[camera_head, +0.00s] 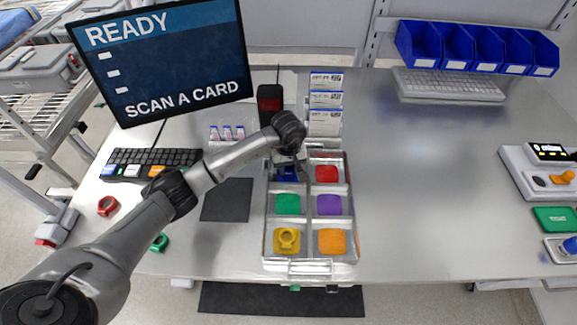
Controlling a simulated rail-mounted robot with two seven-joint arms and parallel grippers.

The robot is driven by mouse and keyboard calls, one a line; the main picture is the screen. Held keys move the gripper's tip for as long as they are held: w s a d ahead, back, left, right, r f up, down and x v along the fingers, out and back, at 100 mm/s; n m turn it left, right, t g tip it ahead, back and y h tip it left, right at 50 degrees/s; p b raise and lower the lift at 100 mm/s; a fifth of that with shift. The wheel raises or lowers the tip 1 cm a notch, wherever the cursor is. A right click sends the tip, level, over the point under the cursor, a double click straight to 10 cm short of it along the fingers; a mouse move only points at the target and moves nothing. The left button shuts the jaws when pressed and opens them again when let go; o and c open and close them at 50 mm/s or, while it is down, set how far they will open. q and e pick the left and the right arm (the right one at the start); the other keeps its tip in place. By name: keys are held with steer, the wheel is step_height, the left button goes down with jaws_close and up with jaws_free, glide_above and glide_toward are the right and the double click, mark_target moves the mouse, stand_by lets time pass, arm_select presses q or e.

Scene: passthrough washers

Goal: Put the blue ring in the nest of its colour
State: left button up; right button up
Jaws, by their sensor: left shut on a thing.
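The metal tray (266,225) has coloured nests in two columns. Blue (287,175) shows at the far left nest, right under my left gripper (286,160). That gripper points down over this nest and is shut on the blue ring, which is mostly hidden by the gripper and wrist. I cannot tell whether the ring touches the nest. My right gripper is not in view.
A yellow ring (287,238) sits in the yellow nest. The red (327,174), green (287,204), purple (329,205) and orange (332,241) nests look empty. A red ring (107,206) and a green ring (159,242) lie left. A monitor (165,65) stands behind my arm.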

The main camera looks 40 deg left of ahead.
arm_select(q)
steer(key=o, duration=0.9)
step_height(320, 180, up, 12)
steer(key=p, duration=0.1)
steer(key=shift+r, duration=0.1)
